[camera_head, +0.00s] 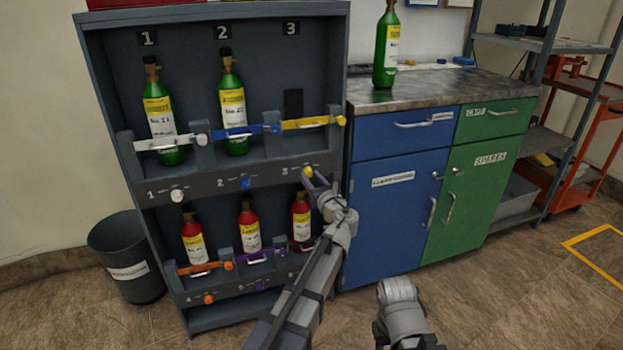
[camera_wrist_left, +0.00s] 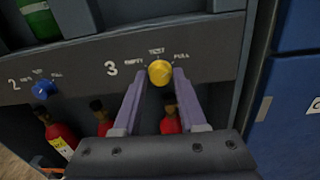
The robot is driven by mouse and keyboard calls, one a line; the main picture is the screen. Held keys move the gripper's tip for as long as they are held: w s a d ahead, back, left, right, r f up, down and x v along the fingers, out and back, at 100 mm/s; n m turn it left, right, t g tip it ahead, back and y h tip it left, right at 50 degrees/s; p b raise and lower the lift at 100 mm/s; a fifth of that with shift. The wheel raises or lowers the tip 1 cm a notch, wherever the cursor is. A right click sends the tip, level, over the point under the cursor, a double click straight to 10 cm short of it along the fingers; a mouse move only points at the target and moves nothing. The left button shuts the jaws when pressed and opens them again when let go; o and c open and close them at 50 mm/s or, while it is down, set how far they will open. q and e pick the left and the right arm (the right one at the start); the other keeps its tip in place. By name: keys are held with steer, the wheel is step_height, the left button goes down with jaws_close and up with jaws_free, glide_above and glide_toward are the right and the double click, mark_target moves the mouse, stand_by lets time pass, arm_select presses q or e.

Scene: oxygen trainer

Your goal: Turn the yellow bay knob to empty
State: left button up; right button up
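The yellow bay knob (camera_head: 307,172) is on the rack's middle panel below bay 3. In the left wrist view the yellow knob (camera_wrist_left: 160,72) sits under printed marks, with EMPTY on the left, TEST at the top and FULL on the right. I cannot tell which mark it points to. My left gripper (camera_head: 312,182) is at the knob. In the wrist view the left gripper's fingers (camera_wrist_left: 160,76) are apart, one on each side of the knob, very close to it; firm contact is not clear.
The rack (camera_head: 214,180) holds green cylinders in upper bays 1 and 2 and red ones below. Bay 3 holds no cylinder behind its yellow bar (camera_head: 312,123). A blue knob (camera_wrist_left: 43,90) is left of the yellow one. The blue cabinet (camera_head: 395,215) stands close on the right.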

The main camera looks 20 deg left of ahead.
arm_select(q)
jaws_close()
stand_by(0.4)
steer(key=n, duration=1)
steer(key=shift+s+a+p, duration=0.1)
steer(key=shift+p, duration=0.3)
steer(key=n+h, duration=0.1)
steer(key=n, duration=0.8)
steer(key=shift+a+f+n, duration=0.1)
steer(key=shift+n, duration=0.3)
steer(key=shift+s+n, duration=0.1)
steer(key=shift+n, duration=1.5)
